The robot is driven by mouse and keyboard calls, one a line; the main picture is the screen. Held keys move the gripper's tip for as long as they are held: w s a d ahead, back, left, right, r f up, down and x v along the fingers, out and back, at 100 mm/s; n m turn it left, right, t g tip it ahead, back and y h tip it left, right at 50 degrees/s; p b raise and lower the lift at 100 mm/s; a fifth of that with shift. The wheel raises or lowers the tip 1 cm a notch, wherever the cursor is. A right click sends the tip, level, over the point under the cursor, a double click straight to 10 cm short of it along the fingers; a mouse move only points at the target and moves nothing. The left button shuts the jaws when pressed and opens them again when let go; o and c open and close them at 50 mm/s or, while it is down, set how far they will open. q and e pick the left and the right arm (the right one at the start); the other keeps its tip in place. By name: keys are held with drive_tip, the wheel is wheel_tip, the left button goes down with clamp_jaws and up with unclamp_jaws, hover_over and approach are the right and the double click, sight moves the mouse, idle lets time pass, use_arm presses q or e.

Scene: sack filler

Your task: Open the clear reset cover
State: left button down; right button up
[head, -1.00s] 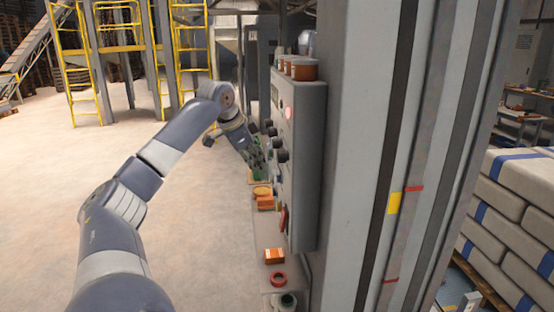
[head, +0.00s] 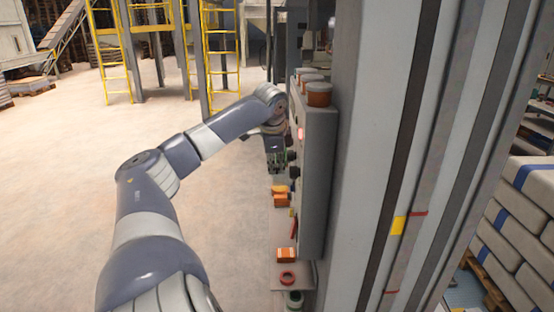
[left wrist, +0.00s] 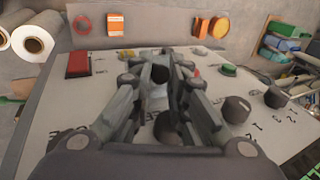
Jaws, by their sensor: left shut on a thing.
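The grey control panel (head: 318,185) stands upright on the column in the head view, its face turned left. My left gripper (head: 277,168) is at the panel face, among its dark knobs. In the left wrist view the left gripper (left wrist: 157,70) has its fingers close together over the panel (left wrist: 55,120). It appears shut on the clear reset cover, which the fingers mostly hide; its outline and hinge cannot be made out. A dark knob shows below, between the fingers. My right gripper is in neither view.
Dark knobs (left wrist: 236,110), a green button (left wrist: 228,70) and a red switch (left wrist: 78,64) are around the fingers. A shelf below holds orange boxes (head: 286,254) and a red ring (head: 288,278). The floor to the left is open.

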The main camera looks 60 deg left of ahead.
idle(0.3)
use_arm(q)
drive_tip(key=c, duration=1.8)
unclamp_jaws()
drive_tip(key=shift+a, duration=0.1)
drive_tip(key=v, duration=1.2)
